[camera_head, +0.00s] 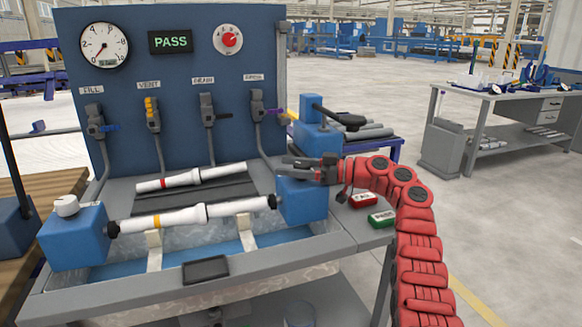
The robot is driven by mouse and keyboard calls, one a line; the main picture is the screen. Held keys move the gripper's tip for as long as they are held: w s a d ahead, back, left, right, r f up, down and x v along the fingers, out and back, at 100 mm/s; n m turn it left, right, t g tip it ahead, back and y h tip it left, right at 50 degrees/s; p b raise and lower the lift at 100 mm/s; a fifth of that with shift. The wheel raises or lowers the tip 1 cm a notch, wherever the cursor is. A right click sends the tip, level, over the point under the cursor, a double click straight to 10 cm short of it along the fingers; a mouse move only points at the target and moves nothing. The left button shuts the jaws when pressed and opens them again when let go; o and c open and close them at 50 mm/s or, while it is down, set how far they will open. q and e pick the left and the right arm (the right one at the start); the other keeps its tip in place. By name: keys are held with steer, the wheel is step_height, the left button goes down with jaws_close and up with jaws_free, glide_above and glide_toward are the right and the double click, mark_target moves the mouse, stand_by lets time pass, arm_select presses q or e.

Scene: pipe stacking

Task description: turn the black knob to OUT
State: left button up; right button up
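My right gripper (289,165), dark grey on a red arm, reaches in from the right, just above the top of the right blue block (305,203). Its two fingers point left. A small dark part shows at the fingers, but I cannot tell whether it is the black knob or part of the gripper, nor whether the fingers are closed on it. No OUT marking is readable. A white knob (66,205) sits on the left blue block (75,238). My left gripper is not in view.
A white pipe with a yellow band (200,215) spans between the blocks over a water trough (210,262). Another white pipe (190,177) lies behind. A blue panel (180,60) carries a PASS display (171,41), gauge and valves. Red (363,200) and green (382,219) tags lie right.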

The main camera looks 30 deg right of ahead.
steer(key=shift+o, duration=0.5)
steer(key=shift+s+d, duration=0.15)
steer(key=shift+d, duration=0.05)
steer(key=p+v, duration=0.2)
steer(key=v, duration=1.5)
